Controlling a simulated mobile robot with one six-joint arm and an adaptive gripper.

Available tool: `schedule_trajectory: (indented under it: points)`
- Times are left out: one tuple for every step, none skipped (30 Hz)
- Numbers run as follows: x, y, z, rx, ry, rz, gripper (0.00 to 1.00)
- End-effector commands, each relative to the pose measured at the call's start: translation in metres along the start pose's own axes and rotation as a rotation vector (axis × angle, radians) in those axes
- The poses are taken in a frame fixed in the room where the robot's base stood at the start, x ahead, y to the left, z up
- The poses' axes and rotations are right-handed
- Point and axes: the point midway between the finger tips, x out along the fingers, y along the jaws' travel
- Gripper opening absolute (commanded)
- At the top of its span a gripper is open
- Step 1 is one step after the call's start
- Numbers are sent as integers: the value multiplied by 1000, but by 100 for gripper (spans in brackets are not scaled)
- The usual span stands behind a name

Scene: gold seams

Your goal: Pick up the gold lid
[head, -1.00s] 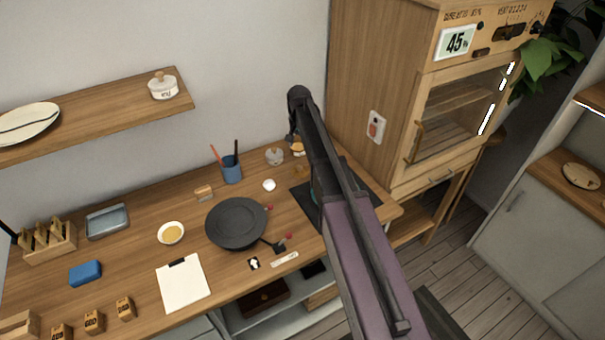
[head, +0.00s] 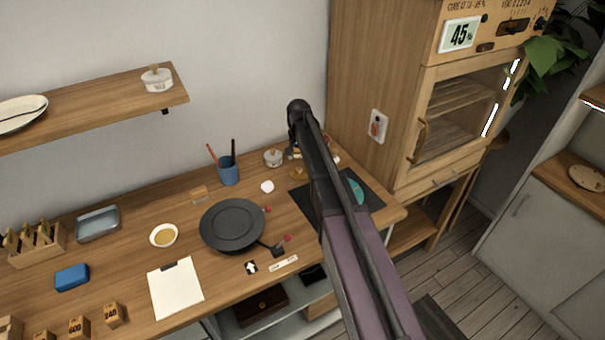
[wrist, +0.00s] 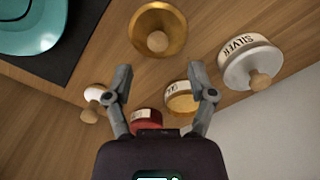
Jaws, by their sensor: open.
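The gold lid (wrist: 174,42), round with a wooden knob at its middle, lies on the wooden table at the top of the wrist view. It also shows in the head view (head: 298,174), just left of my arm. My gripper (wrist: 159,75) is open and empty in the wrist view, its two fingertips apart, with the lid beyond them and between their lines. A small jar with gold contents or top (wrist: 181,104) and a partly hidden label sits between the fingers, nearer the palm. In the head view my arm hides the gripper.
A jar labelled SILVER (wrist: 250,62) stands right of the fingers. A red round thing (wrist: 148,121) and a small white knobbed piece (wrist: 94,93) are close by the left finger. A dark mat (wrist: 75,55) bears a teal dish (wrist: 28,25). A blue pen cup (head: 228,171) stands farther left.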

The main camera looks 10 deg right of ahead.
Motion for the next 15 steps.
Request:
schedule_trajectory:
  points:
    - [0,0,0,0,0,0,72]
    - [0,0,0,0,0,0,72]
    - [0,0,0,0,0,0,72]
    - [0,0,0,0,0,0,72]
    - [0,0,0,0,0,0,72]
    - [0,0,0,0,0,0,72]
    - [0,0,0,0,0,0,72]
    - [1,0,0,0,0,0,72]
    - [2,0,0,-1,0,0,72]
    - [3,0,0,-1,0,0,72]
    - [4,0,0,-1,0,0,72]
    - [6,0,0,-1,0,0,72]
    - [7,0,1,-1,0,0,72]
    - [9,0,1,-1,0,0,72]
    - [12,0,1,-1,0,0,72]
